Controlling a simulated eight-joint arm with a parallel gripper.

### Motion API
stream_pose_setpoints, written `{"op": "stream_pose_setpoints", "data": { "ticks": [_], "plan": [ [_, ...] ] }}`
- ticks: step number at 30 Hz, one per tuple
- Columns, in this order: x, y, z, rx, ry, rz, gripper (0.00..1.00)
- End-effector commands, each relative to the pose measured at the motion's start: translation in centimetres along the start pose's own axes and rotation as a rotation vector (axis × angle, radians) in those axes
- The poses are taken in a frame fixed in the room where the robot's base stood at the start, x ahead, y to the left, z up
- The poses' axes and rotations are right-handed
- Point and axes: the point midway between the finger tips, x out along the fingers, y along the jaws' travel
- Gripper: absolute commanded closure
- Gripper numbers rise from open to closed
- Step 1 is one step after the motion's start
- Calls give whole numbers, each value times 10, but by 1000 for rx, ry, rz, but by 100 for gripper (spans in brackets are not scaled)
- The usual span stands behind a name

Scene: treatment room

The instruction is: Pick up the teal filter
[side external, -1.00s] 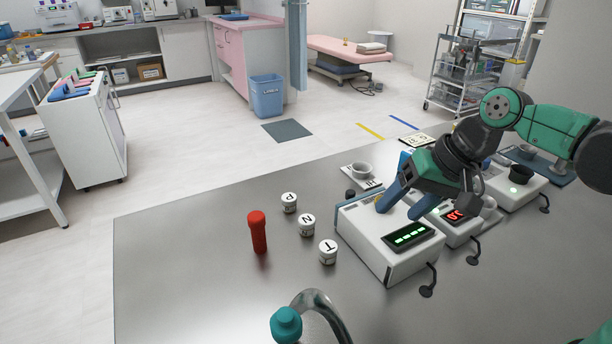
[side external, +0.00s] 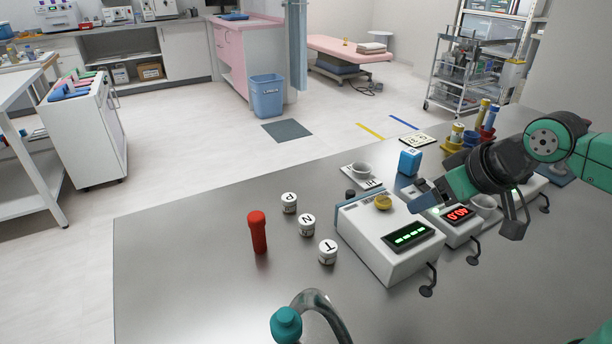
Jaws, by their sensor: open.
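A teal cylindrical piece (side external: 286,325), the only teal item on the table that looks like the filter, is at the front edge of the picture. It is beside or at the end of a curved grey tube (side external: 325,308); I cannot tell whether they are joined.
A white device (side external: 375,240) with a green display bears a yellow round piece (side external: 383,202). A red tube (side external: 258,233) stands near white lettered jars (side external: 307,225). A blue block (side external: 410,162) stands behind. The metal table (side external: 180,265) is clear at left.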

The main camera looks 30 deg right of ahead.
Motion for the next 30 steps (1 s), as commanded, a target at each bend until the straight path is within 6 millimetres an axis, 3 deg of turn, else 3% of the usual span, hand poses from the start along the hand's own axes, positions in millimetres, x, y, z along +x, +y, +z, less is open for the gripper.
{"op": "stream_pose_setpoints", "data": {
  "ticks": [6,8,18,23,30],
  "plan": [
    [0,0,0,1,0,0,41],
    [0,0,0,1,0,0,35],
    [3,-7,-2,-37,-25,-38,35],
    [17,-38,-8,-194,-108,-206,35],
    [44,-105,-10,-553,-153,-629,35]
  ]
}}
